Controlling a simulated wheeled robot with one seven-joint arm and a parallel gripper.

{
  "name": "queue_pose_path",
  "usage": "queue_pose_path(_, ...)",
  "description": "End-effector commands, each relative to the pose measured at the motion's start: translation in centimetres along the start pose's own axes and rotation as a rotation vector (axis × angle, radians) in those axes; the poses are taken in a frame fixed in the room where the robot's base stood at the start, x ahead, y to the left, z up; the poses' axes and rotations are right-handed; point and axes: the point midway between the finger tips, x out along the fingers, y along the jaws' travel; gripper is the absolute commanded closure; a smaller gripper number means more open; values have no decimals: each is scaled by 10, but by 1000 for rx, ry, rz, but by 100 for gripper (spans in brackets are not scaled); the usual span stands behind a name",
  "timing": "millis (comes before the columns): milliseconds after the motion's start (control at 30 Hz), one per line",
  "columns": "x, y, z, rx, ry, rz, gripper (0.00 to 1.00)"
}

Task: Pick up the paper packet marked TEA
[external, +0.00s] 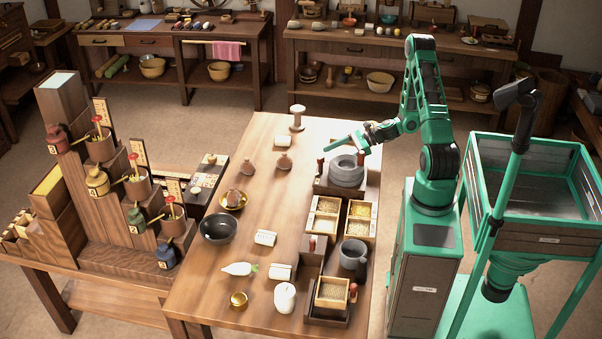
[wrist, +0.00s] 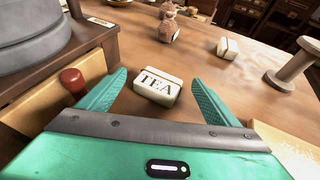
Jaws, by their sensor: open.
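The paper packet marked TEA (wrist: 158,88) is a small cream block with dark letters, lying on the wooden table in the wrist view. My gripper (wrist: 161,76) is open, with one green finger on each side of the packet in the picture. Gaps show between the packet and both fingers, and I cannot tell how far above the table the fingertips are. In the external view my gripper (external: 336,145) is over the far right part of the table (external: 330,127), and I cannot make out the TEA packet there.
A grey stone quern (external: 346,171) stands close to my gripper, left in the wrist view (wrist: 30,30). A red-knobbed handle (wrist: 73,82) is near the left finger.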

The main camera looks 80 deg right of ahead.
Motion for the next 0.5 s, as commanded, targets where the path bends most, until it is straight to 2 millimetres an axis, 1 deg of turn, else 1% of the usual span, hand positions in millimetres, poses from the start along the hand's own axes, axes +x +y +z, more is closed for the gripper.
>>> queue_pose_path(200,1,0,0,0,0,-1,16)
queue_pose_path(367,0,0,0,0,0,-1,54)
queue_pose_path(400,0,0,0,0,0,-1,58)
queue_pose_path(500,0,0,0,0,0,-1,58)
